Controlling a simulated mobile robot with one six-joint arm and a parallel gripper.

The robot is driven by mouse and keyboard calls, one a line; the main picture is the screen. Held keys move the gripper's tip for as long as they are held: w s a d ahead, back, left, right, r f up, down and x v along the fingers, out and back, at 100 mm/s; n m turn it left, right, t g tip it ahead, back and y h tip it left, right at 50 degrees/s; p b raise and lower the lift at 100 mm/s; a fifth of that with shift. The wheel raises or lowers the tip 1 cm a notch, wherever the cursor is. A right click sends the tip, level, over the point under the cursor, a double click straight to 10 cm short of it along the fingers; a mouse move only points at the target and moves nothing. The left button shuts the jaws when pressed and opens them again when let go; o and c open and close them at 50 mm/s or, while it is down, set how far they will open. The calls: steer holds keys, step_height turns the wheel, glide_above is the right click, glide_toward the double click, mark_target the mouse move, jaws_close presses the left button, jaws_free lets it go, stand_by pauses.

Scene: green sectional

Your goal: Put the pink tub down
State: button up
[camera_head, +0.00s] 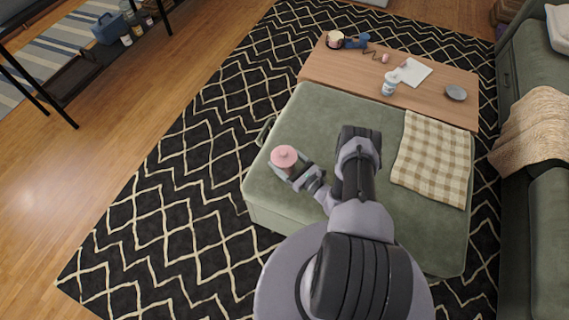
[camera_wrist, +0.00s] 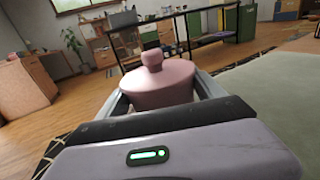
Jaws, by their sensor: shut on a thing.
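The pink tub (camera_head: 284,156) has a round pink lid with a small knob. My gripper (camera_head: 290,168) is shut on it, with a finger on either side, over the left part of the green ottoman (camera_head: 310,115). The tub (camera_wrist: 158,84) also shows upright between the fingers in the wrist view, where its lower part is hidden by my gripper (camera_wrist: 160,100). I cannot tell whether its base touches the ottoman top.
A beige checked blanket (camera_head: 432,160) covers the ottoman's right side. Bare ottoman top lies behind my gripper. A wooden coffee table (camera_head: 440,100) with a white bottle (camera_head: 389,86), a grey bowl (camera_head: 456,93) and paper stands beyond. A green sofa (camera_head: 548,215) is at the right.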

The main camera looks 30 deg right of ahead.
steer(key=shift+f, duration=0.5)
steer(key=shift+c, duration=0.2)
steer(key=o, duration=1.4)
steer(key=shift+o, duration=0.2)
